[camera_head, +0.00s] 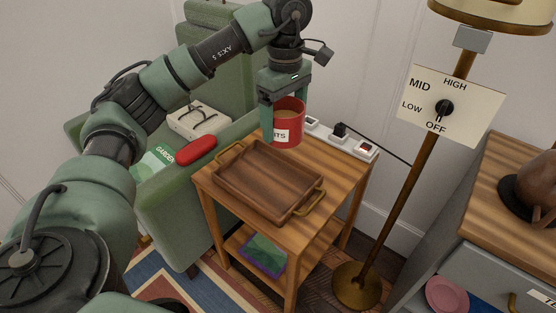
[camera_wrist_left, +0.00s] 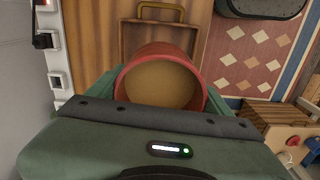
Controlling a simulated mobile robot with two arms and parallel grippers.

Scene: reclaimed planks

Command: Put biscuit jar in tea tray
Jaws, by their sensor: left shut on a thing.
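The biscuit jar (camera_head: 290,120) is a red open cylinder with a white label and tan contents. My left gripper (camera_head: 283,116) is shut on it, with the fingers at its sides. In the left wrist view, the jar (camera_wrist_left: 160,80) is seen from above between the green fingers. The tea tray (camera_head: 269,181) is a brown wooden tray with brass handles on a small wooden side table (camera_head: 329,158). The jar appears upright, above the table behind the tray; I cannot tell its exact height. In the left wrist view, the empty tray (camera_wrist_left: 160,30) lies beyond the jar. My right gripper is not in view.
A white power strip (camera_head: 341,138) runs along the table's back edge. A green armchair (camera_head: 163,207) holds a book (camera_head: 152,164) and a red case (camera_head: 196,149) on the left. A lamp pole (camera_head: 412,158) with a dial sign stands right of the table.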

